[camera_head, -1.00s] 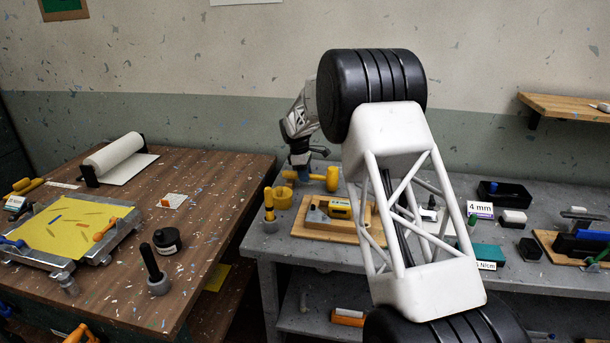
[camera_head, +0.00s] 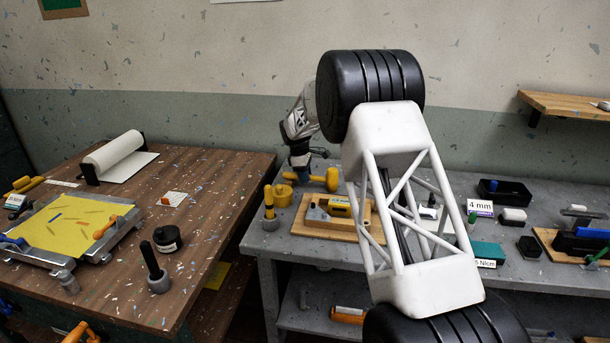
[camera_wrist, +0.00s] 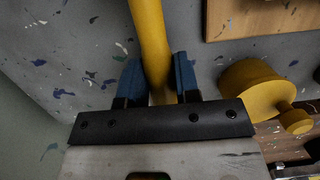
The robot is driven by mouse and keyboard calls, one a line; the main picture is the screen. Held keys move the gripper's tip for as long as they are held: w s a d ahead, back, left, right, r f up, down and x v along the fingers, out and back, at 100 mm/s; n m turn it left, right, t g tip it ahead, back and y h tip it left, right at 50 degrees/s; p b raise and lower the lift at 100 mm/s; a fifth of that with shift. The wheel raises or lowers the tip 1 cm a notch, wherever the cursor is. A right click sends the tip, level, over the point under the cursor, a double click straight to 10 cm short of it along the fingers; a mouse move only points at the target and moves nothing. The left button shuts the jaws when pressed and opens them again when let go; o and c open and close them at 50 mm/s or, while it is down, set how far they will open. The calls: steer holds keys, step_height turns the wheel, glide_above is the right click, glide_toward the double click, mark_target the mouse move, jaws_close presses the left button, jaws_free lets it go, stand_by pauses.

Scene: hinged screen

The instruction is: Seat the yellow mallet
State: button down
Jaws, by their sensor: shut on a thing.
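The yellow mallet (camera_head: 332,179) is above or at the back left of the grey bench, its head to the right and its handle running left to my gripper (camera_head: 302,176). In the wrist view, my gripper (camera_wrist: 158,88) has its blue fingers on either side of the yellow mallet handle (camera_wrist: 150,35), which runs out of the top of the picture. The mallet head is out of that view. A yellow cylindrical piece (camera_head: 283,195) stands just below the handle. It also shows in the wrist view (camera_wrist: 248,88), right of my fingers. I cannot tell where the mallet's seat is.
A yellow-handled tool stands in a grey holder (camera_head: 270,225) at the bench's left edge. A wooden board (camera_head: 310,223) with a yellow-topped block lies in front. My white and black arm hides the bench's middle.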

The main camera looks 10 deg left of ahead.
stand_by(0.3)
steer(key=c, duration=0.8)
jaws_free()
steer(key=shift+o, duration=0.2)
steer(key=shift+a+r, duration=0.25)
steer(key=shift+r, duration=1)
steer(key=shift+a+r, duration=0.25)
steer(key=shift+r, duration=1.05)
steer(key=shift+a+r, duration=0.25)
steer(key=shift+r, duration=1)
